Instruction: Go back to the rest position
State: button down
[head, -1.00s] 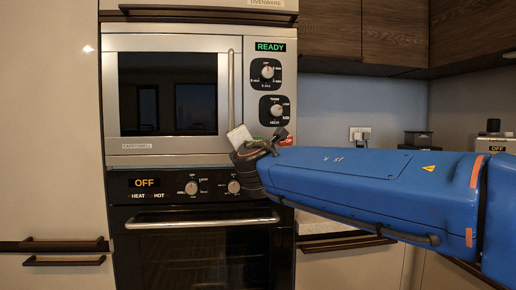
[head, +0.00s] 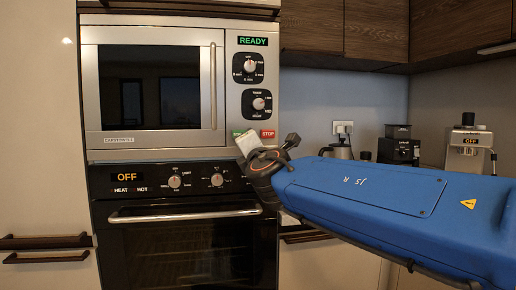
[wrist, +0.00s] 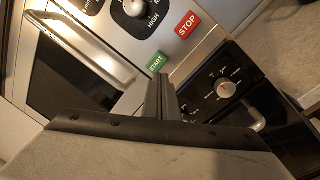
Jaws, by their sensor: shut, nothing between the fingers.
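My gripper (head: 268,152) is in front of the microwave's lower right corner in the head view, just below the green and red buttons. Its fingers also show in the wrist view (wrist: 161,95), shut together with nothing between them. The wrist view shows the green START button (wrist: 156,62) close to the fingertips and the red STOP button (wrist: 187,24) above and to the right. I cannot tell whether the fingers touch anything. The microwave (head: 222,140) has its door shut, and its display (head: 253,41) reads READY.
Below the microwave is a black oven (head: 120,200) with a display reading OFF and a metal handle (head: 185,214). At right stand a kettle (head: 338,150), a dark appliance (head: 398,147) and a coffee machine (head: 467,150). Dark cabinets (head: 375,30) hang above the counter.

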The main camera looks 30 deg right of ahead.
jog(key=s+d, duration=0.2)
jog(key=shift+s+d+f, duration=0.1)
jog(key=shift+d+f, duration=0.1)
jog(key=shift+d, duration=0.15)
jog(key=s+d+f+m+g+h, duration=0.1)
jog(key=s+d+f+m+g, duration=0.15)
jog(key=s+f+m, duration=0.35)
jog(key=s+d+f+m+g+h, duration=0.1)
jog(key=s+d+f+m+g, duration=0.15)
jog(key=f+m, duration=0.45)
jog(key=s+d+f+m+g+h, duration=0.1)
jog(key=s+f+m+g, duration=0.2)
jog(key=f, duration=0.6)
jog(key=s+a+f+m+g+y, duration=0.2)
jog(key=s+a+f+g+y, duration=0.1)
jog(key=s+a+f, duration=0.3)
jog(key=s+a+f+m+g+y, duration=0.3)
jog(key=s+a+f+y, duration=0.2)
jog(key=a+f, duration=0.3)
notch_tip(320, 180, down, 4)
jog(key=shift+s+r, duration=0.2)
jog(key=shift+s, duration=0.25)
